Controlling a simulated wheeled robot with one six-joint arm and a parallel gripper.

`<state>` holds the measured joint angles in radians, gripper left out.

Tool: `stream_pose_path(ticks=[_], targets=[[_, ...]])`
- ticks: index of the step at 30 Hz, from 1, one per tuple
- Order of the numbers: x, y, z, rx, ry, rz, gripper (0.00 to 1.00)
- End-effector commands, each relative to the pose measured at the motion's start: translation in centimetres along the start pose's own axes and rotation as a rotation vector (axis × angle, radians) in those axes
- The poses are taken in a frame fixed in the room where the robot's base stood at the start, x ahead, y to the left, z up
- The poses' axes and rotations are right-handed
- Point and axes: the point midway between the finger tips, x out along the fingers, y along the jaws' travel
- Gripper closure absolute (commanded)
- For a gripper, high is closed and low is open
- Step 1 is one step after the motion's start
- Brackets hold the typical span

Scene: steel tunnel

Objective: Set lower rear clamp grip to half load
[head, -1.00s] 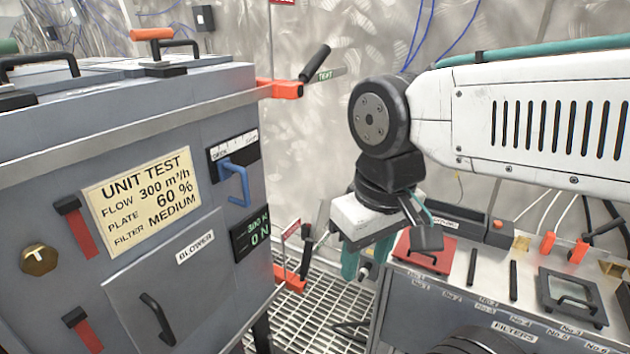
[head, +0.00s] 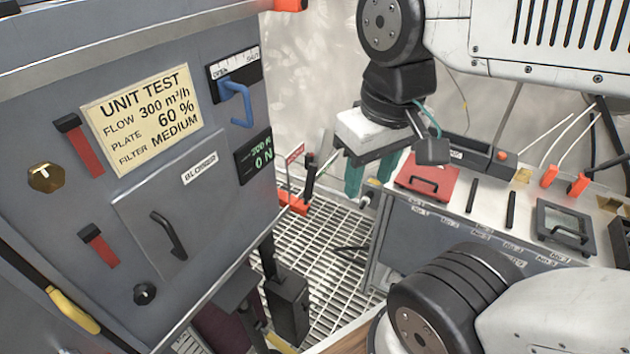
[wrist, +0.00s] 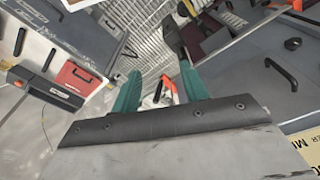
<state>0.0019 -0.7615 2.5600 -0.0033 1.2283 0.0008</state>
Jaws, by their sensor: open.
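The lower rear clamp (head: 294,204) is orange-red, low behind the right edge of the grey cabinet (head: 60,215). Its black grip (head: 309,175) stands up, slightly tilted, beside a small red tag; I cannot read its setting. My gripper (head: 370,172) has green fingers, spread and empty, to the right of the clamp and apart from it in the head view. In the wrist view, orange-red clamp parts (wrist: 166,88) show between the open fingers (wrist: 160,85), beyond them. The cabinet's plate reads UNIT TEST, flow 300 m³/h, plate 60 %, filter medium.
A blue lever (head: 236,100) and a green-lit display (head: 254,157) are on the cabinet face. At right, a filter bench (head: 460,235) holds a red filter (head: 428,176) and other panels. Metal grating (head: 335,250) covers the gap between cabinet and bench.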

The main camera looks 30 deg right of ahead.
Motion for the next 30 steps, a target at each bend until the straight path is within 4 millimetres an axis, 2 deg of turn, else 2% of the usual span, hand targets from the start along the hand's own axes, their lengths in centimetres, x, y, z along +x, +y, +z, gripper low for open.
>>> stream_pose_path(ticks=[14,20,23,30], targets=[[0.0,0.0,0.0,0.002,0.000,0.000,0.56],[1.7,0.7,-0.8,0.040,-0.094,0.002,0.56],[3.0,1.2,-2.4,0.078,-0.168,-0.011,0.56],[7.6,2.7,-8.7,0.199,-0.263,-0.069,0.56]])
